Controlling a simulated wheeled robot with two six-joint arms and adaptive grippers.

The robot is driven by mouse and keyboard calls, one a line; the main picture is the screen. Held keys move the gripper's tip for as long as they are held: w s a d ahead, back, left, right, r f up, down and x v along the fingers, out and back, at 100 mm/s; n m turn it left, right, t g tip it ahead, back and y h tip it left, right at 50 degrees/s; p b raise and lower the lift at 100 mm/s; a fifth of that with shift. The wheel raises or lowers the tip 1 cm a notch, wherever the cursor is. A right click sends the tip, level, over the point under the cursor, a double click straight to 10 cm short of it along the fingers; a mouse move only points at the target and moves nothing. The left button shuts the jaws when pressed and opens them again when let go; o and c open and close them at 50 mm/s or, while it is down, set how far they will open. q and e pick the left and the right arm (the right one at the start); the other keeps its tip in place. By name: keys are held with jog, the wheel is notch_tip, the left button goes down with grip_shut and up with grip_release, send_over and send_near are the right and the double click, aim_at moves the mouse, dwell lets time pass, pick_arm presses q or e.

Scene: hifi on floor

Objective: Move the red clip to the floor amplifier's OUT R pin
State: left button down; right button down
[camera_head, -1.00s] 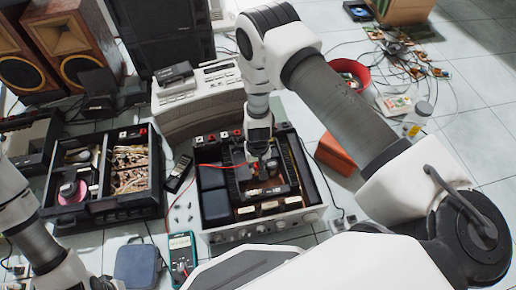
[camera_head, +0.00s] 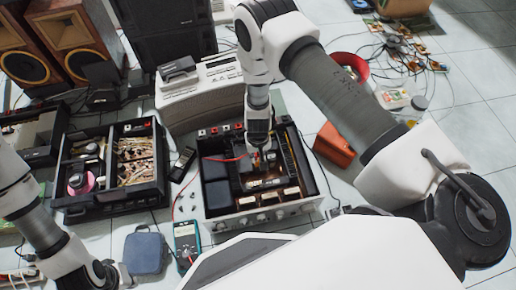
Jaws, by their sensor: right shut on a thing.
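The open floor amplifier (camera_head: 297,208) lies in the middle with its lid off, its inner boards showing. My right gripper (camera_head: 257,160) reaches down into it from above, over the middle of the circuit board, and is shut on the small red clip, which is mostly hidden by the fingers. A red lead (camera_head: 222,158) runs left from the gripper across the amplifier's dark left blocks. The OUT R pin cannot be told apart at this size. My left gripper (camera_head: 112,274) is low at the bottom left, away from the amplifier; its fingers are unclear.
A multimeter (camera_head: 187,242) lies in front of the amplifier, beside a blue-grey pouch (camera_head: 145,252). A second opened black unit (camera_head: 110,205) lies to the left. A light grey device (camera_head: 205,98) stands behind. An orange-red box (camera_head: 334,145) is to the right.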

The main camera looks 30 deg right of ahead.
aim_at(258, 154)
jog(key=shift+r+p, duration=1.7)
jog(key=shift+r, duration=0.05)
